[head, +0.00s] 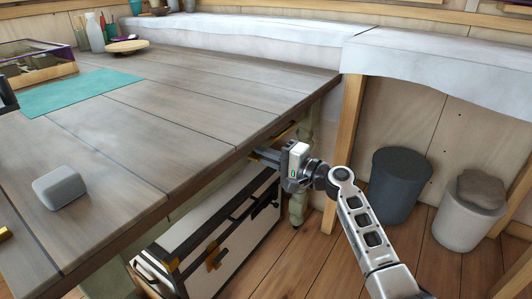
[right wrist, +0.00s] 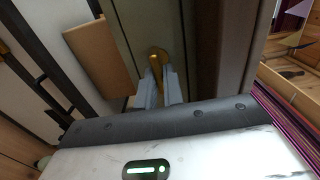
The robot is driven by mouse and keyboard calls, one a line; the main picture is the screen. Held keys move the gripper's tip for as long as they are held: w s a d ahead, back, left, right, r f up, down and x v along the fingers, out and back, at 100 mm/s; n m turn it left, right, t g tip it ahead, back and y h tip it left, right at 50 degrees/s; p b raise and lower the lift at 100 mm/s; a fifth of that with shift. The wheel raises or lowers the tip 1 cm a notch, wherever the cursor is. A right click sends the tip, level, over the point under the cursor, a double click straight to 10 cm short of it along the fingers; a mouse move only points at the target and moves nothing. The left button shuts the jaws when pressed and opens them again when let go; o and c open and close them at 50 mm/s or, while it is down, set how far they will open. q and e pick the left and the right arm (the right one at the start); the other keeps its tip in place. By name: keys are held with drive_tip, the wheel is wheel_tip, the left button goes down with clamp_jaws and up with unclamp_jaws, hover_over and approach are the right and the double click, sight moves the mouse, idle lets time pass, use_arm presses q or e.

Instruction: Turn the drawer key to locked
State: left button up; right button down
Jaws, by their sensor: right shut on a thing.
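In the right wrist view a brass key (right wrist: 156,63) stands in a brass lock on the dark greenish front under the tabletop. My right gripper (right wrist: 158,88) is shut on the key, with one grey finger on each side of it. In the head view the right gripper (head: 264,157) reaches in under the edge of the wooden table (head: 180,110). The key and lock are hidden there by the gripper and the table edge. I cannot tell the key's exact angle.
A black-and-white chest (head: 225,250) stands under the table, below the right gripper. A grey block (head: 59,187) and a teal mat (head: 78,93) lie on the tabletop. Two bins, one dark (head: 400,185) and one white (head: 466,213), stand right of my arm.

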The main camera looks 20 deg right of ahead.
use_arm(q)
drive_tip(key=shift+f, duration=0.15)
idle(0.4)
use_arm(e)
drive_tip(key=c, duration=1.5)
unclamp_jaws()
use_arm(q)
drive_tip(key=shift+a+f+g+p, duration=0.25)
drive_tip(key=shift+g+p, duration=0.25)
drive_tip(key=shift+p, duration=0.3)
use_arm(e)
drive_tip(key=v, duration=1.6)
use_arm(q)
drive_tip(key=shift+f, duration=0.1)
use_arm(e)
drive_tip(key=shift+f, duration=0.1)
